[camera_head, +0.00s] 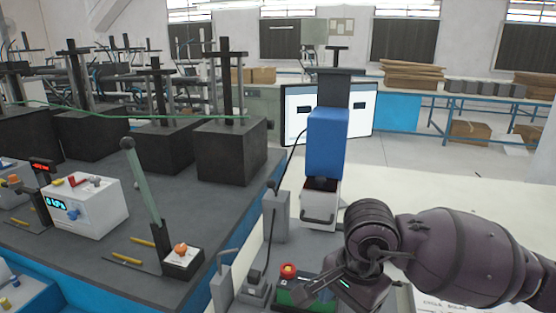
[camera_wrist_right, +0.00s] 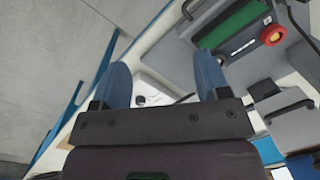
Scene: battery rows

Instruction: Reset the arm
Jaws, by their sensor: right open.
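My right arm (camera_head: 455,255) comes in from the right in the head view, bent over the white table. Its wrist hangs near the front of the table, beside a green box with a red button (camera_head: 289,270). In the right wrist view my right gripper (camera_wrist_right: 160,75) has its two blue fingers well apart. Nothing is held between them; a pale surface with a small round mark shows in the gap. In the head view the fingers are hard to make out. My left arm and gripper are not in view.
A blue and white press-like machine (camera_head: 327,145) stands just beyond my right wrist, with a monitor (camera_head: 367,115) behind it. A dark bench (camera_head: 185,215) with a white meter box (camera_head: 88,205) and lever fills the left. The white table (camera_head: 440,190) is bare at right.

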